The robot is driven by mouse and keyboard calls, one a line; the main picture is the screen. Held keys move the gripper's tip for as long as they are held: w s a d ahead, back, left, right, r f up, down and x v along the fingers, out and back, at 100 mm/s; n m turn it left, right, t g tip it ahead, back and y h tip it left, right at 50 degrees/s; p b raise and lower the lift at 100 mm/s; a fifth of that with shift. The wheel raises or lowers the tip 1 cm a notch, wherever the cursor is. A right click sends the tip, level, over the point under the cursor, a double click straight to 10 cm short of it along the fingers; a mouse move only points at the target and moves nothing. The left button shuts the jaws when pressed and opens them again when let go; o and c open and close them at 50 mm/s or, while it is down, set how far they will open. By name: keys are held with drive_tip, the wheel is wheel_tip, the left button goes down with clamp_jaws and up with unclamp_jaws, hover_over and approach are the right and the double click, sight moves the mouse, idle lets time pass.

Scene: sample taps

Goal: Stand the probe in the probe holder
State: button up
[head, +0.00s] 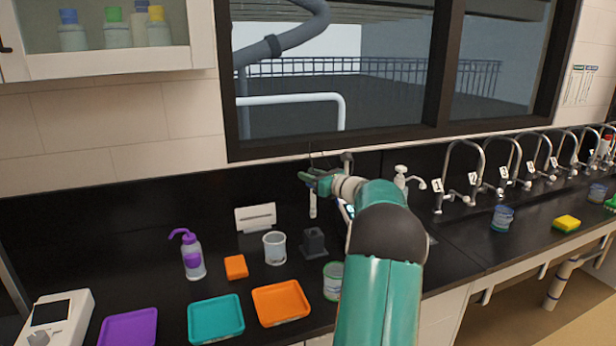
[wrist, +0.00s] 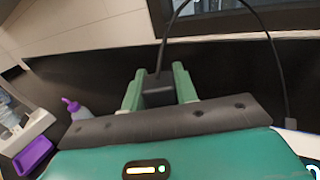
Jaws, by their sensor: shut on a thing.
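The probe (head: 313,206) is a slim pale rod that hangs upright from my gripper (head: 312,181) in the head view. In the wrist view the probe's dark cap (wrist: 157,92), with a black cable, sits between my gripper's green fingers (wrist: 159,85), which are shut on it. The probe holder (head: 314,243) is a dark block with a raised top on the black counter. The probe's lower end is above the holder in the head view, with a visible gap. The holder is not visible in the wrist view.
A clear beaker (head: 274,248) and an orange block (head: 236,267) stand left of the holder. A green-rimmed jar (head: 333,281) is in front of it. Taps (head: 471,170) line the right.

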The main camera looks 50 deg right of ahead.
drive_tip(key=shift+s+d+f, duration=0.15)
drive_tip(key=shift+d+f, duration=0.1)
drive_tip(key=shift+f, duration=0.1)
drive_tip(key=shift+s+a+f, duration=0.1)
drive_tip(key=shift+a+f, duration=0.1)
drive_tip(key=shift+a, duration=0.05)
wheel_tip(320, 180, down, 2)
drive_tip(key=shift+d+f, duration=0.1)
drive_tip(key=shift+d, duration=0.05)
drive_tip(key=shift+a+f, duration=0.2)
drive_tip(key=shift+f, duration=0.25)
drive_tip(key=shift+w+d+f, duration=0.1)
drive_tip(key=shift+w+f, duration=0.1)
drive_tip(key=shift+s, duration=0.1)
drive_tip(key=shift+f, duration=0.2)
drive_tip(key=shift+f, duration=0.65)
